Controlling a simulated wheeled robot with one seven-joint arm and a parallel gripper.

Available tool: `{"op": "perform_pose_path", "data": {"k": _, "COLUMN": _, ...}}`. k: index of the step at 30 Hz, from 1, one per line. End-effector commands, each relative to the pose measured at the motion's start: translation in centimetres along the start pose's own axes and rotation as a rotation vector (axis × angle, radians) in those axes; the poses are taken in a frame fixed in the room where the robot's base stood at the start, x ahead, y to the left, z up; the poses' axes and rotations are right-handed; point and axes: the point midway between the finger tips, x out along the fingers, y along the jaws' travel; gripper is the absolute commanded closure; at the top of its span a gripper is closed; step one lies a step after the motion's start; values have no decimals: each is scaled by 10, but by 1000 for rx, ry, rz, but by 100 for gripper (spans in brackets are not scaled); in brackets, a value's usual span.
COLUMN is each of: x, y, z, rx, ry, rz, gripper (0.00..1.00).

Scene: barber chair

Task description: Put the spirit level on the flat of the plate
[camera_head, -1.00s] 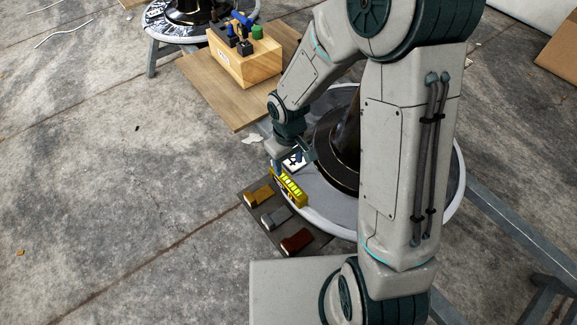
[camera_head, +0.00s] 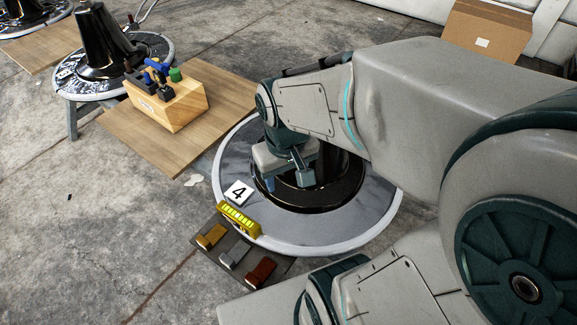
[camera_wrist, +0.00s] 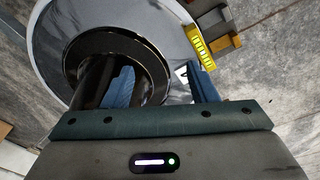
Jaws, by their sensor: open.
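The yellow spirit level (camera_head: 238,220) lies at the front-left edge of the round grey plate (camera_head: 290,232), beside a white card marked 4 (camera_head: 238,193). Whether it rests wholly on the flat or partly on the pale rim, I cannot tell. It also shows in the wrist view (camera_wrist: 202,44), beyond the right finger and apart from it. My gripper (camera_head: 303,172) is above the plate near the black central column (camera_head: 333,185), right of the level. In the wrist view my gripper (camera_wrist: 160,72) has its two fingers wide apart, with nothing gripped between them.
A dark mat (camera_head: 220,266) with gold, grey and brown blocks lies against the plate's front-left. A wooden block with tools (camera_head: 180,108) stands on a board at left. Another plate with a black column (camera_head: 95,80) is behind. Open concrete floor lies at left.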

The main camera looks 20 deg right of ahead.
Motion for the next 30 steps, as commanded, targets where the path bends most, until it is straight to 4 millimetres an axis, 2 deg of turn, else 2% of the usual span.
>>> {"op": "perform_pose_path", "data": {"k": 5, "x": -13, "y": 5, "z": 18, "rx": 61, "ry": 17, "rz": -24, "gripper": 48}}
{"op": "perform_pose_path", "data": {"k": 8, "x": -22, "y": 6, "z": 20, "rx": 70, "ry": 17, "rz": -28, "gripper": 48}}
{"op": "perform_pose_path", "data": {"k": 11, "x": -42, "y": 6, "z": 18, "rx": 72, "ry": 20, "rz": -27, "gripper": 48}}
{"op": "perform_pose_path", "data": {"k": 30, "x": -227, "y": 13, "z": 0, "rx": 92, "ry": 103, "rz": -20, "gripper": 48}}
